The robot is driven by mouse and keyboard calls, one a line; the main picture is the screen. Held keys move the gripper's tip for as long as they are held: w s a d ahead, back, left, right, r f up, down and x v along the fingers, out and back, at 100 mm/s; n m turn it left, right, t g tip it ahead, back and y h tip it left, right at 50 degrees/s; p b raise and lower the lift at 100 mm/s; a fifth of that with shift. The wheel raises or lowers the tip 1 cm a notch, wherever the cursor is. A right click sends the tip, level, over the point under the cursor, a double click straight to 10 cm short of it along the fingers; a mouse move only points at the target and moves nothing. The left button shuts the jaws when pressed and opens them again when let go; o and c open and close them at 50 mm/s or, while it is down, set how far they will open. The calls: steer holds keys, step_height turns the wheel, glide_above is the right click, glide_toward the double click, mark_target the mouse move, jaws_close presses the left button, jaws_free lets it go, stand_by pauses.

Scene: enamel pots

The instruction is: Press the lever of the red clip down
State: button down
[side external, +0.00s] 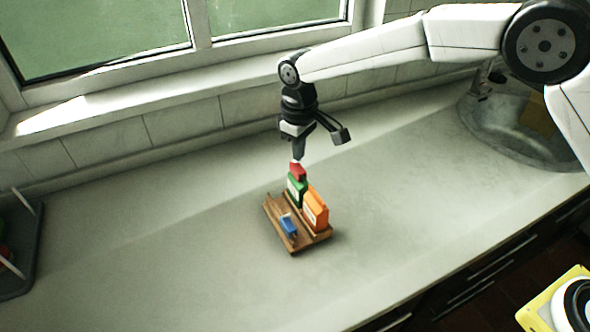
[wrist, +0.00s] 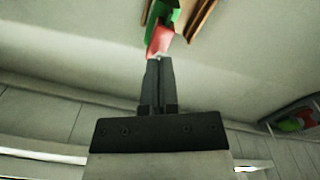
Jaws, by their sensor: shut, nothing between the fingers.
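The red clip (side external: 297,171) stands at the back end of a small wooden rack on the counter, behind a green piece. In the wrist view the red clip (wrist: 160,41) is right at my fingertips. My gripper (side external: 298,158) points down, shut and empty, with its tips at the top of the red clip. In the wrist view the fingers (wrist: 158,62) are together and their tips seem to touch or nearly touch the red piece; I cannot tell which. The tips partly cover the clip, and its lever is not clearly distinguishable.
The wooden rack (side external: 275,221) also holds a green clip (side external: 297,189), an orange clip (side external: 315,211) and a blue clip (side external: 288,226). A sink (side external: 520,120) is at the right and a dark tray (side external: 22,245) at the far left. The counter around the rack is clear.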

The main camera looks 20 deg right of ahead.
steer(key=shift+f, duration=0.5)
steer(key=shift+r, duration=0.1)
stand_by(0.6)
steer(key=shift+r, duration=3.45)
steer(key=shift+d, duration=0.1)
steer(key=s+d+f+m+t, duration=0.1)
steer(key=s+d+f+m, duration=0.2)
steer(key=s+d, duration=0.8)
steer(key=s+d+f+m+t, duration=0.1)
steer(key=s+d+f+m, duration=0.2)
steer(key=s+d, duration=0.9)
steer(key=shift+f+t, duration=0.25)
steer(key=shift+t, duration=0.05)
